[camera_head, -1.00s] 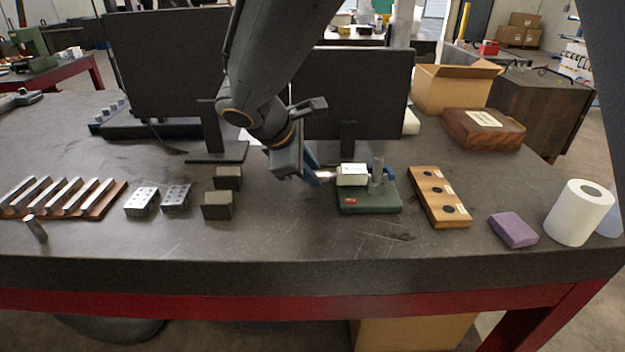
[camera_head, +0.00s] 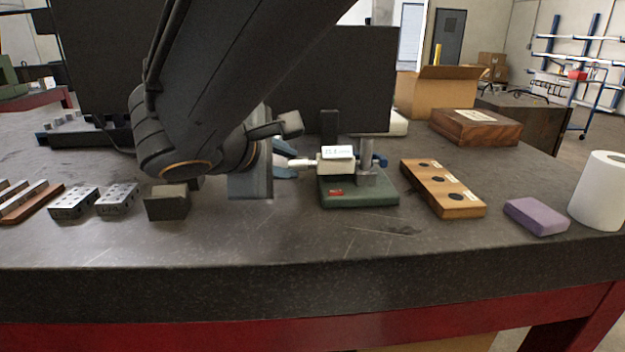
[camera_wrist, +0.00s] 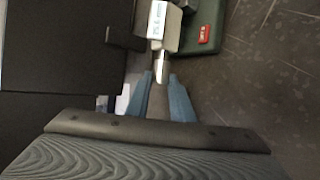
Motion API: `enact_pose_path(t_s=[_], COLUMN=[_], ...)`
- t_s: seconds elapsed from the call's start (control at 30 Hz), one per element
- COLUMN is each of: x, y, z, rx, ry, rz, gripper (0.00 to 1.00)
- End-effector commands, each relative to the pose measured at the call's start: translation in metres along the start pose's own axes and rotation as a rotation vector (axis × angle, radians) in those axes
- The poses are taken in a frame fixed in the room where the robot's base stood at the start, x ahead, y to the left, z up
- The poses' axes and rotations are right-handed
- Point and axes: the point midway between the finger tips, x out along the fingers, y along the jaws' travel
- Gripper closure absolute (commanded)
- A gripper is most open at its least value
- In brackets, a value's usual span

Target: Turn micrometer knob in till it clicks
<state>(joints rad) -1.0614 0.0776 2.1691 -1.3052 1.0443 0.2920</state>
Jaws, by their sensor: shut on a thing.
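The micrometer (camera_head: 337,153) has a pale body with a white label and is held level on a stand with a green base (camera_head: 358,192). Its silver barrel (camera_head: 301,163) points left, and also shows in the wrist view (camera_wrist: 161,68). My gripper (camera_head: 284,165) is at the barrel's left end, with blue fingers. In the wrist view my gripper (camera_wrist: 163,92) is shut on the grey micrometer knob (camera_wrist: 158,102), one finger on each side. In the head view my wrist and fingers hide most of the knob. The scale marks are too small to read.
A wooden block with dark round inserts (camera_head: 443,190) lies right of the stand, then a purple block (camera_head: 536,216) and a white roll (camera_head: 600,192). Dark blocks (camera_head: 167,203) and drilled metal blocks (camera_head: 117,199) lie left. A black monitor (camera_head: 345,85) stands behind. The front is clear.

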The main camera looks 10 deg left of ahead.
Motion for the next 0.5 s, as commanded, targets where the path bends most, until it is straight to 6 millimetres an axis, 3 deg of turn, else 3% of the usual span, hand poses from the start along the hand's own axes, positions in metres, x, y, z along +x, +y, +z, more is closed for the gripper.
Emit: enact_pose_path(t_s=[0.5], x=[0.0040], y=[-0.0105], z=[-0.0019], rx=[0.102], ry=[0.002], rz=[0.247], gripper=[1.00])
